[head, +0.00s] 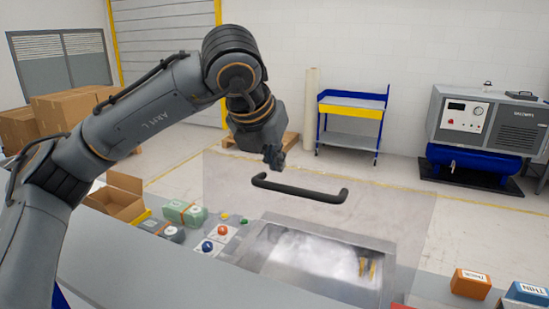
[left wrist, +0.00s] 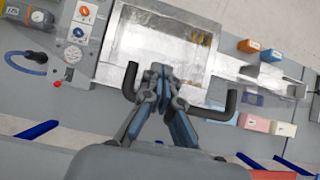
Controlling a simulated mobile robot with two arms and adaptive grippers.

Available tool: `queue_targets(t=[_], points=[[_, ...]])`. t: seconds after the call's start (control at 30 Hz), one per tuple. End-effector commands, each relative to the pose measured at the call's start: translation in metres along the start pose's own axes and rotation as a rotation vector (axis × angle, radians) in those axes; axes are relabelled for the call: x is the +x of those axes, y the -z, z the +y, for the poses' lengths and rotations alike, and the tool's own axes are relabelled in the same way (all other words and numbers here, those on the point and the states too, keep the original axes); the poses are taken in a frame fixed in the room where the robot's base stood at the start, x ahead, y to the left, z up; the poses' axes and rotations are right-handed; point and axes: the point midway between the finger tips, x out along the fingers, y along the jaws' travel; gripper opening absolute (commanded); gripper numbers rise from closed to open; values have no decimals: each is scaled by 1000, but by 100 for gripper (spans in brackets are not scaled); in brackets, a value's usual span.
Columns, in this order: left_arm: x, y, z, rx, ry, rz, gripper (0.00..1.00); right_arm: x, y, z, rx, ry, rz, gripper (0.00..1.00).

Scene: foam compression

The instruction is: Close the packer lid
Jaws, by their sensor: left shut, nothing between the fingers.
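The packer is a metal chamber (head: 320,262) set in the grey bench; it also shows in the left wrist view (left wrist: 150,45). Its clear lid (head: 395,215) appears raised, as a see-through panel above the chamber. A black bar handle (head: 300,190) is on the lid; its bent ends show on both sides of my fingers in the left wrist view (left wrist: 226,108). My left gripper (head: 275,157) is shut and empty, close to the handle's left end in the head view. The fingers (left wrist: 160,72) hide the handle's middle in the wrist view. My right gripper is not in view.
A control panel with blue and orange knobs (head: 215,240) sits left of the chamber. Green wrapped foam (head: 184,213) and an open carton (head: 117,198) stand farther left. An orange block (head: 471,284) and a blue block (head: 527,293) are at the right.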

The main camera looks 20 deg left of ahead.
Motion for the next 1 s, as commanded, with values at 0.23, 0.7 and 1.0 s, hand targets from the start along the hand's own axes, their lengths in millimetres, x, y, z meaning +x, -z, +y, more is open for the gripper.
queue_targets(t=[0.23, 0.7, 1.0], points=[[18, -18, -1, -1, 0, 3, 0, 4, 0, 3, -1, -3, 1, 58], [136, -102, -1, -2, -2, 6, 0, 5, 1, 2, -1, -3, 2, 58], [215, -129, -1, 0, -3, 4, 0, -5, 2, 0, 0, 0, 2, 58]])
